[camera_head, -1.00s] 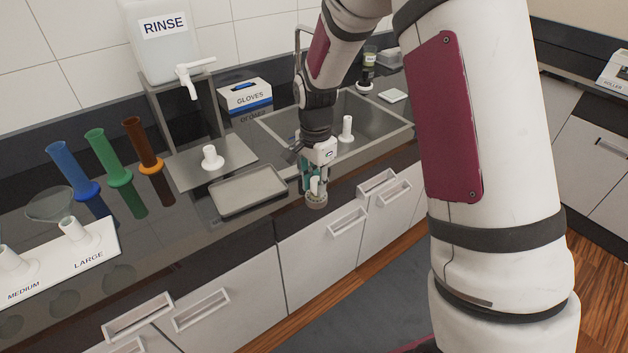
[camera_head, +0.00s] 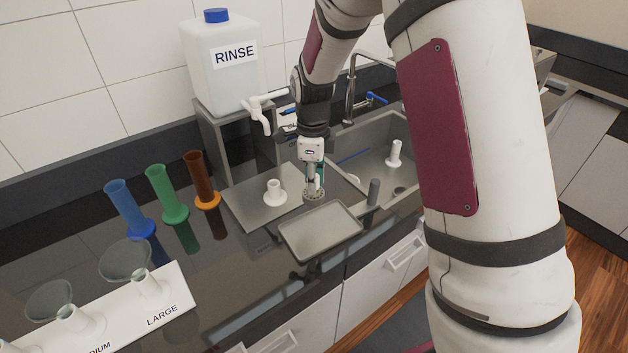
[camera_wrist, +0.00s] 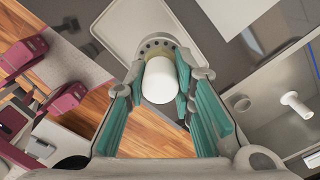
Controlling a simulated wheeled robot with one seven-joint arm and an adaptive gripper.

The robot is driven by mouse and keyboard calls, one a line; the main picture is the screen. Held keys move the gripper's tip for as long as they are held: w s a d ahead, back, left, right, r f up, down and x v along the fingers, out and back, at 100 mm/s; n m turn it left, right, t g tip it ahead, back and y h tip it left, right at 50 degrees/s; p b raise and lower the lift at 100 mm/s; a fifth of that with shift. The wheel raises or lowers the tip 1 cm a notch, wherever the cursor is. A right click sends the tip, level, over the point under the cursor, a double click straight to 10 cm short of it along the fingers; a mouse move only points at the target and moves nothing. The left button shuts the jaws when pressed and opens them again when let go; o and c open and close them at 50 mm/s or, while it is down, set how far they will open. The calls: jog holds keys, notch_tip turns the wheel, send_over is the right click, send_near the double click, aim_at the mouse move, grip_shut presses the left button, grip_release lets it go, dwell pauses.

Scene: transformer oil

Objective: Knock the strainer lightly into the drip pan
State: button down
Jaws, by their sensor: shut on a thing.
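The strainer is a small grey perforated disc (camera_head: 314,194) with a white stem (camera_wrist: 158,82). My gripper (camera_head: 314,183) is shut on the stem, with its teal fingers on either side of it in the wrist view. The disc hangs below the fingers in the head view. The drip pan (camera_head: 320,236) is a shallow grey tray with a raised rim; it looks empty. The strainer shows just at the pan's far edge in the head view; whether it touches the rim I cannot tell. In the wrist view the pan (camera_wrist: 125,25) lies beyond the disc.
A white spigot (camera_head: 262,108) of the RINSE jug (camera_head: 222,62) overhangs a grey plate with a white peg (camera_head: 275,190). A dark grey post (camera_head: 373,192) stands right of the pan. The sink (camera_head: 375,160) lies right. Coloured cylinders (camera_head: 165,192) and funnels stand left.

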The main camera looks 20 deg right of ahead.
jog(key=shift+w, duration=0.1)
dwell(0.3)
jog(key=shift+f+b, duration=0.4)
jog(key=shift+f, duration=1.8)
notch_tip(320, 180, down, 6)
jog(key=shift+w+b, duration=0.1)
jog(key=shift+b, duration=0.7)
notch_tip(320, 180, up, 6)
jog(key=shift+r+p, duration=0.15)
jog(key=shift+p, duration=0.9)
